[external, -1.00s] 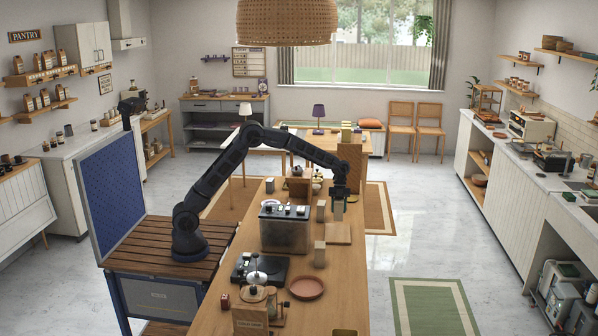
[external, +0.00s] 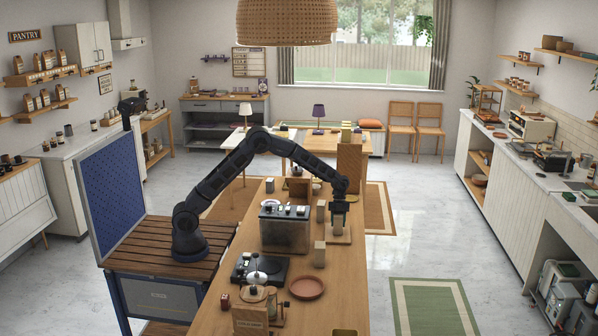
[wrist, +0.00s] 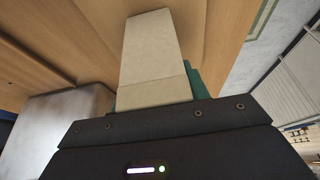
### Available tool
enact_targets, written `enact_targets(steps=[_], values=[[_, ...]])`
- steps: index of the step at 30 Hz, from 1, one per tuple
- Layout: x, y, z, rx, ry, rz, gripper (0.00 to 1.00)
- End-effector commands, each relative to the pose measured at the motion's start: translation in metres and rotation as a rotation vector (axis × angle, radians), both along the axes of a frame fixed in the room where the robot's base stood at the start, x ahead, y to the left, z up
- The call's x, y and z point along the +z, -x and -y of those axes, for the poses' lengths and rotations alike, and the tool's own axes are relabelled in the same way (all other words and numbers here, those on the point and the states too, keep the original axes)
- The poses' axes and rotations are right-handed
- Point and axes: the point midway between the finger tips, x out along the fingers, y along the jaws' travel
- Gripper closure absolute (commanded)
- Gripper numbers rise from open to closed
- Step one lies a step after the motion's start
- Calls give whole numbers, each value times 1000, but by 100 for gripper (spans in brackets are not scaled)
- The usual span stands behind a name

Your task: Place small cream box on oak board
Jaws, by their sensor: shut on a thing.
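My gripper (external: 339,208) is shut on the small cream box (external: 338,227), low over the oak board (external: 343,240) on the wooden counter. The box looks upright, and I cannot tell whether its bottom touches the board. In the wrist view the cream box (wrist: 154,50) extends out from between the teal finger pads, which it partly hides. The gripper and box cover part of the board in the external view.
A similar pale box (external: 320,254) stands in front of the board and another (external: 321,210) behind-left. A grey-sided machine (external: 285,230) stands left. A tall wooden panel (external: 349,165) rises behind. A terracotta dish (external: 307,287) lies nearer the front.

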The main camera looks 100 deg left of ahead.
Motion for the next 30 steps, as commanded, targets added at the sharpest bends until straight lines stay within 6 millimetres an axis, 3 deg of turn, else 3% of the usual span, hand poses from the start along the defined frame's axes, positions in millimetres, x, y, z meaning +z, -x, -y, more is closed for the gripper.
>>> enact_targets(steps=[4, 5, 7, 8, 20, 30], values=[[-3, 0, 0, 0, 1, -1, 84], [-3, 0, 0, 0, 0, -1, 49], [-3, 0, 0, 0, 0, 0, 35], [-3, 0, 0, 0, 0, 0, 33], [5, 0, -2, 0, 0, 1, 33], [60, 0, -25, 1, 0, 3, 33]])
